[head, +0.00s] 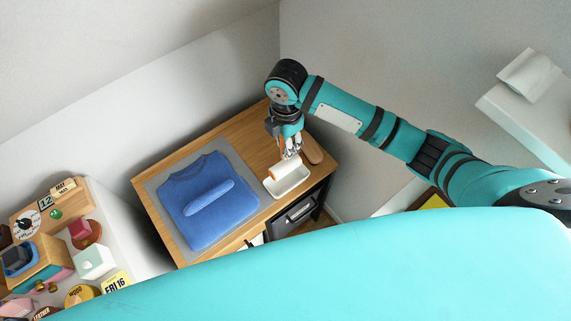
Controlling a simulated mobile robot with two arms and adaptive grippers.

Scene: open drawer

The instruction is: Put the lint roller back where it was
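The lint roller (287,167), a white roll with an orange end, is at the white tray (296,188) on the right part of the wooden desk top. It is at the tray's far left side; whether it rests in the tray or hangs just above it I cannot tell. My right gripper (291,152) points down right at the roller's upper end. Its fingers seem to touch or nearly touch the roller, but the view is too small to show whether they are closed on it. My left gripper is not in view.
A folded blue sweater (185,175) with a long blue piece (209,197) lies on a grey mat (160,211). A brown wooden object (312,150) lies right of my gripper. An open dark drawer (298,212) sits below the tray. A cluttered white shelf stands at left.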

